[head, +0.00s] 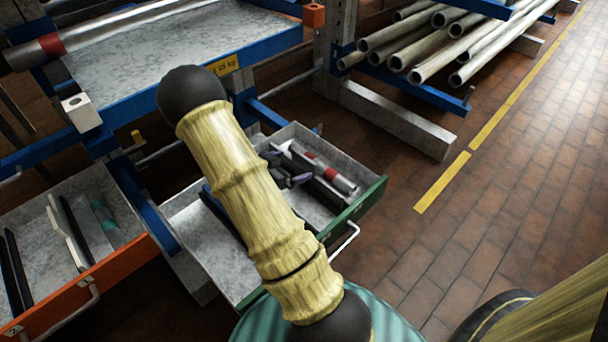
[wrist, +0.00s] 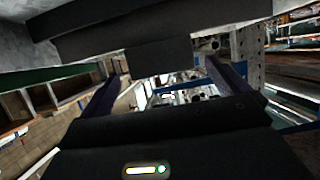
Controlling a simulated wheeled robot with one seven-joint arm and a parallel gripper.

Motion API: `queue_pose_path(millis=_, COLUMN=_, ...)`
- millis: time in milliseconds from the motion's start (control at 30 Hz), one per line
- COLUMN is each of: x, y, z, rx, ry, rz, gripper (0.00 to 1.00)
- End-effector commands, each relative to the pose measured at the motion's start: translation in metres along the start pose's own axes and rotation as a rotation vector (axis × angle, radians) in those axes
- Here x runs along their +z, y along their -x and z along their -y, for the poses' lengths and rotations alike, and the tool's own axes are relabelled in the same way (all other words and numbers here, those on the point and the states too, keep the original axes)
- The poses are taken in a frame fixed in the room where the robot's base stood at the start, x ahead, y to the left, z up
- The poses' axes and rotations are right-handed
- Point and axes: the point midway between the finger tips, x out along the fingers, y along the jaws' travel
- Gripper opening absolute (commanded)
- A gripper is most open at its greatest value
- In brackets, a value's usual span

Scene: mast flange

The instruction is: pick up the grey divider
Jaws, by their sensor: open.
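The open drawer with the green front (head: 372,203) is in the head view. A dark grey strip (head: 318,188), which may be the grey divider, lies in it beside a red and white cylinder (head: 341,182). I cannot be sure it is the divider. My gripper (head: 287,171) is open, black with purple fingers, at the drawer beside the strip; my arm's yellow sleeve hides part of the drawer. In the wrist view the two fingers stand apart (wrist: 168,88). A dark bar (wrist: 150,30) crosses the top there; I cannot tell what it is.
An orange-fronted drawer (head: 80,290) with several strips is open at the left. The blue-edged rack shelf (head: 190,95) stands above. Pipes (head: 430,45) lie on a rack at the back. The tiled floor (head: 500,190) at right is clear.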

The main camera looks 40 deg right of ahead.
Motion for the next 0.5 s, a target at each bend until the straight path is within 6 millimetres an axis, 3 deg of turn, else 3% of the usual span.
queue_pose_path(millis=100, x=0.003, y=-0.013, z=-0.001, rx=0.001, ry=-0.001, rz=0.000, gripper=1.00)
queue_pose_path(millis=500, x=0.003, y=-0.018, z=-0.001, rx=0.002, ry=-0.001, rz=0.001, gripper=1.00)
